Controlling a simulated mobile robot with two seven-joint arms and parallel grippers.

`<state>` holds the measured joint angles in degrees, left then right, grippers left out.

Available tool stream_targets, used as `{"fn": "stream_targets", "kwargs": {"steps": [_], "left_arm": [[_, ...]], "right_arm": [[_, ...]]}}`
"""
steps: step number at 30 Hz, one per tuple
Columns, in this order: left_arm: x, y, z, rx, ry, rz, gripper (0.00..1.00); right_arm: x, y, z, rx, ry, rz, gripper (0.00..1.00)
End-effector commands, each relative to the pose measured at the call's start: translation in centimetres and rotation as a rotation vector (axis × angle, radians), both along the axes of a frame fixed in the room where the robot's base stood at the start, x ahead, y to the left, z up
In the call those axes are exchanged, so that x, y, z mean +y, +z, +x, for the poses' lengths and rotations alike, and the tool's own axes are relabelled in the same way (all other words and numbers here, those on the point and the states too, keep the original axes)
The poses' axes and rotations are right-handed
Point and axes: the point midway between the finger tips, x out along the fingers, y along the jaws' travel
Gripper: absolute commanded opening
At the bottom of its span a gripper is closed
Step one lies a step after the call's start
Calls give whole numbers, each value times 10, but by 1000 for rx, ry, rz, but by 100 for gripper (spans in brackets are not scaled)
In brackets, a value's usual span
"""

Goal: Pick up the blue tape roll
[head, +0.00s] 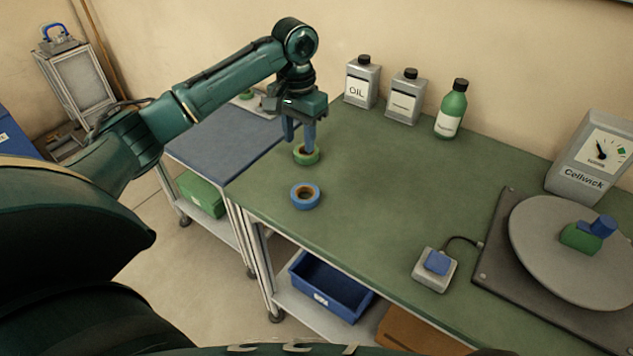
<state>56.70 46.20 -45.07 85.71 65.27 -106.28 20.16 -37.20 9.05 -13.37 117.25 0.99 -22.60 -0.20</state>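The blue tape roll (306,206) lies flat on the green tabletop near its left front edge, with its hole facing up. My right gripper is not in view.
An oil can (361,84), a grey can (404,98) and a green bottle (452,110) stand along the back. A blue button box (434,270), a round turntable (545,255) and a dial scale (592,160) are at the right. The table's middle is clear.

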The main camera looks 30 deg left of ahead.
Motion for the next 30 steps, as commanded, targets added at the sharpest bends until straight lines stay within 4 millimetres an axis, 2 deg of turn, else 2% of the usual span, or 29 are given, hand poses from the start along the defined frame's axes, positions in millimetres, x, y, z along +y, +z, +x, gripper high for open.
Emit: {"fn": "stream_targets", "kwargs": {"steps": [12, 19, 24, 30], "left_arm": [[1, -69, -2, 4, 0, 1, 38], [2, -84, -4, 2, 0, 1, 38], [5, -109, -14, 5, 0, 3, 38], [4, -129, -13, 0, 0, 1, 38]], "right_arm": [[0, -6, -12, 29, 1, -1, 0], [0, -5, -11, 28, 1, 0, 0], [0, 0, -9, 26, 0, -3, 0], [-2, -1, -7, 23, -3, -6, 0]]}}
